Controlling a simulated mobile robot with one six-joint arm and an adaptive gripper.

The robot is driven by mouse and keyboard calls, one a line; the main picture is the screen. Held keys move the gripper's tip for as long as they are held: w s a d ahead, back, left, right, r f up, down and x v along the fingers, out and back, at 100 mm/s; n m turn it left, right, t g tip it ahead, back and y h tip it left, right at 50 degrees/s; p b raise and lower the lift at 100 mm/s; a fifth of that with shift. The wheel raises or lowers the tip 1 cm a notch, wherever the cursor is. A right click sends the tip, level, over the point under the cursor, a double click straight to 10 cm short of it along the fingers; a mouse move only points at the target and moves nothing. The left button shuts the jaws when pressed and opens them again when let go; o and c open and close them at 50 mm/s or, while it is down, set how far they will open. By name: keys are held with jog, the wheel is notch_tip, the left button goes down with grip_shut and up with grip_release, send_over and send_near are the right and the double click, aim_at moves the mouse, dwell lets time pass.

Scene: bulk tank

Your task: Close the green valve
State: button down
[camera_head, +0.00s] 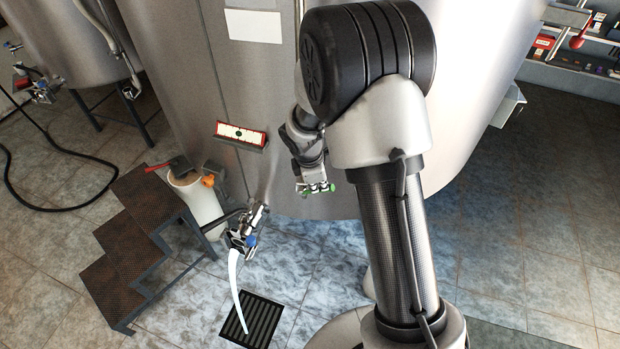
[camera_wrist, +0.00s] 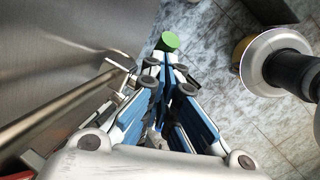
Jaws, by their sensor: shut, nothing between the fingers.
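The green valve shows in the wrist view as a rounded green handle end (camera_wrist: 170,41), just beyond my gripper (camera_wrist: 166,72). My gripper's fingers are together, with nothing held between them. I cannot tell whether the fingertips touch the green part. In the head view my gripper (camera_head: 314,182) hangs low in front of the tank wall, partly beside my own arm. Small green patches (camera_head: 331,187) show by its tips. The valve's body and the handle's angle are hidden or too small to read.
The large steel tank (camera_head: 240,80) stands behind my arm. A metal bar (camera_wrist: 60,113) runs close by my gripper. Open tiled floor lies right.

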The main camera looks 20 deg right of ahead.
jog(key=shift+s+d+f+b, duration=0.2)
jog(key=shift+s+d+f, duration=0.05)
jog(key=shift+d+f, duration=0.4)
jog(key=shift+s+d+f+b, duration=0.2)
jog(key=shift+s+d+f, duration=0.05)
jog(key=shift+d+f, duration=0.35)
jog(key=shift+s+d+f+b, duration=0.1)
jog(key=shift+d+f+b, duration=0.1)
jog(key=shift+f, duration=0.25)
jog(key=shift+s+d+f+b, duration=0.1)
jog(key=shift+d+f+b, duration=0.1)
jog(key=shift+f, duration=0.2)
jog(key=shift+a, duration=0.1)
jog(key=shift+w+a+r, duration=0.1)
jog(key=shift+w+a, duration=0.25)
jog(key=shift+a, duration=0.3)
jog(key=m+t+p, duration=0.1)
jog(key=m+p, duration=0.2)
jog(key=m, duration=1.7)
send_near(328, 191)
jog(key=shift+h, duration=0.4)
jog(key=b+x, duration=0.1)
jog(key=x, duration=0.2)
jog(key=w+b+x, duration=0.1)
jog(key=x, duration=0.3)
jog(key=a+b+x, duration=0.1)
jog(key=b+x, duration=0.1)
jog(key=x, duration=0.1)
jog(key=shift+w+d, duration=0.1)
jog(key=shift+w, duration=0.1)
